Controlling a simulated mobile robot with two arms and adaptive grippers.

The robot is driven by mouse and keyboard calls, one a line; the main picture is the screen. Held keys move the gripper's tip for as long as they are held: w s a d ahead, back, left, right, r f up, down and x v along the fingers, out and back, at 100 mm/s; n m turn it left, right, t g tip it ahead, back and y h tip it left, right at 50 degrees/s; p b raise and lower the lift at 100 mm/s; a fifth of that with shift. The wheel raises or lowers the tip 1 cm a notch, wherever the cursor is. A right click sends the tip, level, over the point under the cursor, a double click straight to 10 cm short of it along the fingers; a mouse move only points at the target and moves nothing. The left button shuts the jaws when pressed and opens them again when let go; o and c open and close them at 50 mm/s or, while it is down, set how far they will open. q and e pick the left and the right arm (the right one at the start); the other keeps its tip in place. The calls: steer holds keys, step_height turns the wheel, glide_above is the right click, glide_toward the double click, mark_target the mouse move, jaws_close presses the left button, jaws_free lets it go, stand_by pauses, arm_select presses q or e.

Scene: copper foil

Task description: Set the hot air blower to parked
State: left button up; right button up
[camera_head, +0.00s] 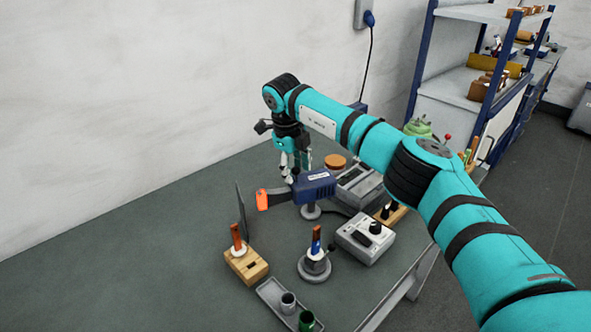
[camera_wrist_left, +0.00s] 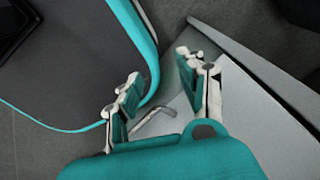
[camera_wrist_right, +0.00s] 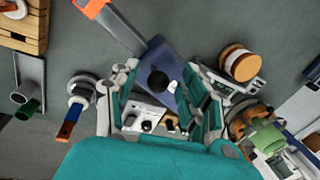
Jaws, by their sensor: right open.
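The hot air blower (camera_head: 314,184) has a dark blue body and a grey nozzle arm ending in an orange tip (camera_head: 262,199). It sits on a round stand on the workbench, its nozzle pointing left. My right gripper (camera_head: 292,170) points down just above the body's left end. In the right wrist view the blower's blue body (camera_wrist_right: 160,62), with a round black knob (camera_wrist_right: 158,82), shows between the open right fingers (camera_wrist_right: 163,76). I cannot tell whether they touch it. My left gripper (camera_wrist_left: 163,75) is open and empty, away from the blower, and shows only in the left wrist view.
A grey control box (camera_head: 365,238) stands right of the blower. Nearer are a round holder (camera_head: 314,268), a wooden block (camera_head: 246,264) and a tray (camera_head: 270,291) with cups. A dark upright plate (camera_head: 241,211) stands left. The bench's left part (camera_head: 150,250) is clear.

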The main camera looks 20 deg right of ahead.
mark_target(290, 191)
step_height(290, 191, up, 11)
steer(key=s+a, duration=0.1)
steer(key=shift+a, duration=0.35)
steer(key=shift+r, duration=0.15)
